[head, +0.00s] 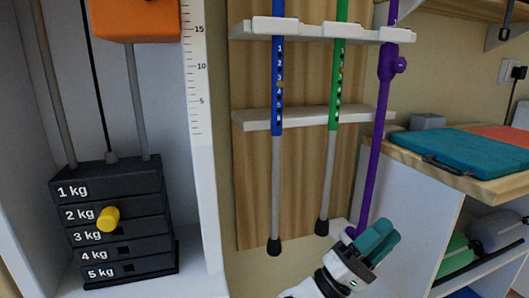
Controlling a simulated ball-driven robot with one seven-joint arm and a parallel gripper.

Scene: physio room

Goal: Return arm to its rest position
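My gripper (384,233) is at the bottom, right of centre, white and black with two teal fingers pointing up and right. The fingers look close together, but the angle hides whether there is a gap between them. Nothing shows held at their tips. The gripper overlaps the view of the lower end of a purple crutch or cane (374,165); I cannot tell whether they touch.
A blue cane (276,95) and a green-topped cane (335,100) hang in a white wall rack (250,119). A weight stack (115,225) with a yellow pin (108,219) stands left. A wooden shelf (478,185) holding a teal mat (455,160) is at right.

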